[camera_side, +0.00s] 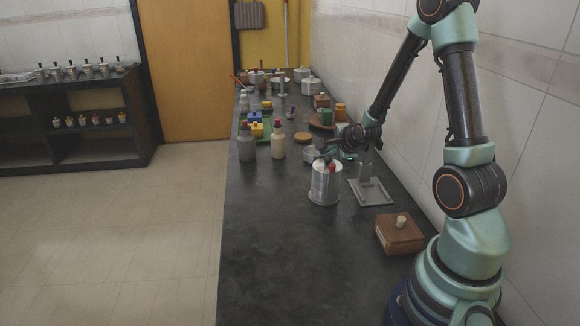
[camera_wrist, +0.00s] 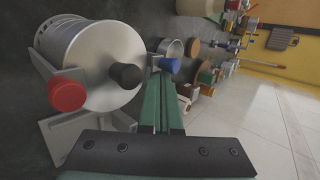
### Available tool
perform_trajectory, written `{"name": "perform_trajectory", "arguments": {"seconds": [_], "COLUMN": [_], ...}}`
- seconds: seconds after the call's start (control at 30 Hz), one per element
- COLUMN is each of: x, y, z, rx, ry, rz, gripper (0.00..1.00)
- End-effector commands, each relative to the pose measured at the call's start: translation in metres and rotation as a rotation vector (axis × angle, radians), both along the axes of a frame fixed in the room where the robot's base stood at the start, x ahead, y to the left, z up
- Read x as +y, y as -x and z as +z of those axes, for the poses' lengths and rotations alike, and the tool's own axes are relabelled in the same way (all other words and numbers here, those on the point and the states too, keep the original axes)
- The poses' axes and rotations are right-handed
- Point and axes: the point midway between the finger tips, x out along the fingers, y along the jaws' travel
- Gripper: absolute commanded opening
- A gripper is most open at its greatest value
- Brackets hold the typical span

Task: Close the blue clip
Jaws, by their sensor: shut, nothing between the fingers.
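The steel canister (camera_wrist: 105,65) fills the upper left of the wrist view, its round end facing the camera; it stands upright on the counter in the side view (camera_side: 325,186). The blue clip's knob (camera_wrist: 169,65) is right of the black one; whether this clip is open or shut I cannot tell. My gripper (camera_wrist: 162,88) is shut and empty. Its green fingertips appear just below the blue knob; contact is unclear. I cannot make out the blue knob in the side view.
A grey plate with an upright block (camera_side: 370,190) is right of the canister, and a wooden box (camera_side: 399,233) is nearer the front. Bottles (camera_side: 278,142) and other containers crowd the counter behind. The front left of the counter (camera_side: 270,265) is clear.

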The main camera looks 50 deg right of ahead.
Motion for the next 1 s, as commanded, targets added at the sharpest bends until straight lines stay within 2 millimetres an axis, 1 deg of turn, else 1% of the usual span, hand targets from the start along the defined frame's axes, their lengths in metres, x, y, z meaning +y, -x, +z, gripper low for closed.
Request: {"name": "perform_trajectory", "arguments": {"seconds": [0.03, 0.2, 0.43, 0.6, 0.77, 0.87, 0.97, 1.0], "x": [0.001, 0.009, 0.019, 0.024, 0.029, 0.044, 0.072, 0.085], "y": [0.002, 0.014, 0.029, 0.036, 0.037, 0.032, 0.025, 0.023], "z": [0.006, 0.023, 0.041, 0.049, 0.053, 0.061, 0.074, 0.080], "rx": [-0.008, -0.018, -0.026, -0.027, -0.015, 0.038, 0.137, 0.184], "ry": [0.005, 0.011, 0.017, 0.017, 0.029, 0.078, 0.172, 0.220], "rz": [0.000, -0.001, -0.001, -0.001, 0.021, 0.115, 0.294, 0.384], "gripper": [0.00, 0.00, 0.00, 0.00, 0.00, 0.00, 0.00, 0.00]}}
